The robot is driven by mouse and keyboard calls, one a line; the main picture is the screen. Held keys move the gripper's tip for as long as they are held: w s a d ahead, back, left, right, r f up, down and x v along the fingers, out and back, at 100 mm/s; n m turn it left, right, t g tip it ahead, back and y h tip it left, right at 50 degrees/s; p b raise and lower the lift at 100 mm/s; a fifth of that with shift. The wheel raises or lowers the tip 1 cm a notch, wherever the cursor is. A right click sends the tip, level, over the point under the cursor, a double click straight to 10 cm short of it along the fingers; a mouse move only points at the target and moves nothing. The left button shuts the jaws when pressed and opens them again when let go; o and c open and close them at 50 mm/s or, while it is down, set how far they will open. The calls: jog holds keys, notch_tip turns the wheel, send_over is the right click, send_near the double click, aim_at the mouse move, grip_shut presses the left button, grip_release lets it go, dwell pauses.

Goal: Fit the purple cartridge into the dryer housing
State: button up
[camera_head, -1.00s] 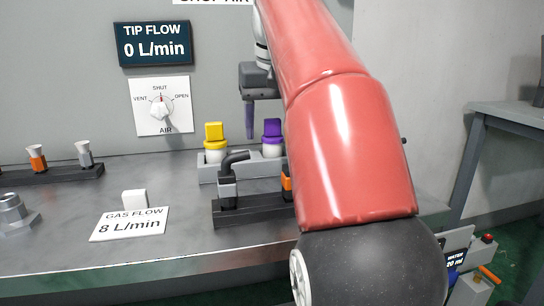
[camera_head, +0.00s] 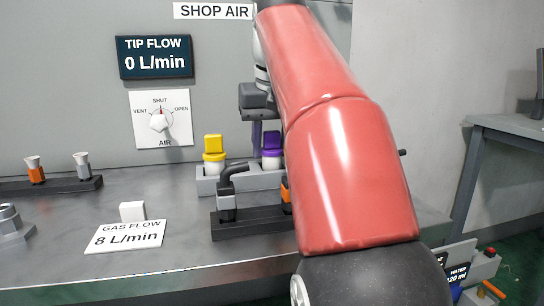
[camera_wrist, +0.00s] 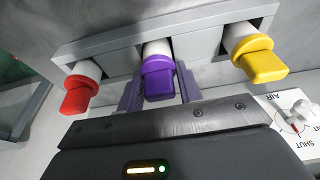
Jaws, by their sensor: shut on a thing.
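The purple cartridge (camera_head: 272,145) has a purple cap on a white body and stands in a grey rack (camera_head: 206,186) at the back of the bench. In the wrist view the purple cartridge (camera_wrist: 158,80) is in the middle slot of the rack (camera_wrist: 205,45). My gripper (camera_wrist: 158,94) has its fingers on both sides of the purple cap and is shut on it. In the head view my gripper (camera_head: 257,135) points down at the cap, and my red arm hides the rack's right part. I cannot tell which thing is the dryer housing.
A yellow cartridge (camera_head: 214,150) and a red cartridge (camera_wrist: 76,95) flank the purple one. A black holder with a bent grey fitting (camera_head: 228,195) stands in front. A white block (camera_head: 132,211) and the gas flow sign (camera_head: 124,236) are left on the bench.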

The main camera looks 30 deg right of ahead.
jog(key=shift+r+p, duration=2.35)
jog(key=shift+r, duration=1.4)
